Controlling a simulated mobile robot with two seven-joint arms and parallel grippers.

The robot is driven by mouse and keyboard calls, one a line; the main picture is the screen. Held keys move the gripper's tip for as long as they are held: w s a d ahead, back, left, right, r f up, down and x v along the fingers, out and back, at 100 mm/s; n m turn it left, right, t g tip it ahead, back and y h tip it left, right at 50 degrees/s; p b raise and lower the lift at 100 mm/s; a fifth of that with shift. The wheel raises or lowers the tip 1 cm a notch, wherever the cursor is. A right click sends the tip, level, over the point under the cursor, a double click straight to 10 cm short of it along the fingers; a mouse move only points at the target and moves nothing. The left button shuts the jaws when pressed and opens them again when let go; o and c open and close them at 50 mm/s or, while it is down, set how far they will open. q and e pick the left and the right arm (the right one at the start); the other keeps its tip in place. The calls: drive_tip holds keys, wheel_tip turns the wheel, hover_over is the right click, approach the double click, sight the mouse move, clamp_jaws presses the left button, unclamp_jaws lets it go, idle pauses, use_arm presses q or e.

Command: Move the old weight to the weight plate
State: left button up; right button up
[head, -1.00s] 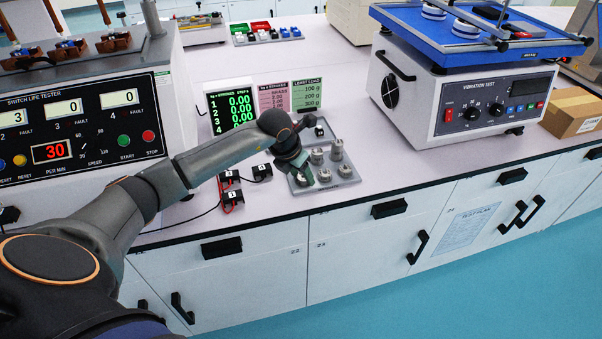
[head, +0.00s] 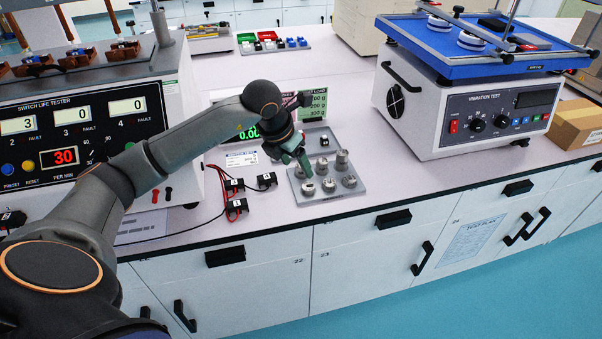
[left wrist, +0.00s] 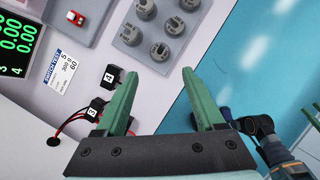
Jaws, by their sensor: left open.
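My left gripper (head: 303,166) hangs above the back left part of the grey weight plate (head: 357,191). In the left wrist view its two green fingers (left wrist: 160,78) are spread wide with nothing between them. Several also show in the left wrist view, such as one grey weight (left wrist: 160,52) beyond the fingers. I cannot tell which weight is the old one. The gripper hides part of the plate's back left.
Wired black blocks (head: 235,205) lie left of the plate, near the switch life tester (head: 80,130). The vibration tester (head: 465,110) stands to the right. A dark arm part (left wrist: 258,130), likely my right arm, shows in the left wrist view. Bare bench lies right of the plate.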

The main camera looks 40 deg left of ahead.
use_arm(q)
drive_tip(key=s+d+n+t+h, duration=0.3)
drive_tip(key=d+n+h, duration=0.35)
drive_tip(key=d, duration=0.65)
drive_tip(key=s+d+n+t+h, duration=0.2)
drive_tip(key=s+d+n+h, duration=0.2)
drive_tip(key=d+h, duration=0.7)
drive_tip(key=s+a+f+n+t+y, duration=0.1)
drive_tip(key=a+f+n+t+y, duration=0.2)
drive_tip(key=f+n+y, duration=0.4)
drive_tip(key=s+a+f+n+t+y, duration=0.1)
drive_tip(key=a+f+n+t+y, duration=0.25)
drive_tip(key=n, duration=0.65)
drive_tip(key=s+f+n+g+y, duration=0.5)
drive_tip(key=s+f+n+g, duration=0.2)
drive_tip(key=s+f, duration=0.6)
wheel_tip(320, 180, down, 2)
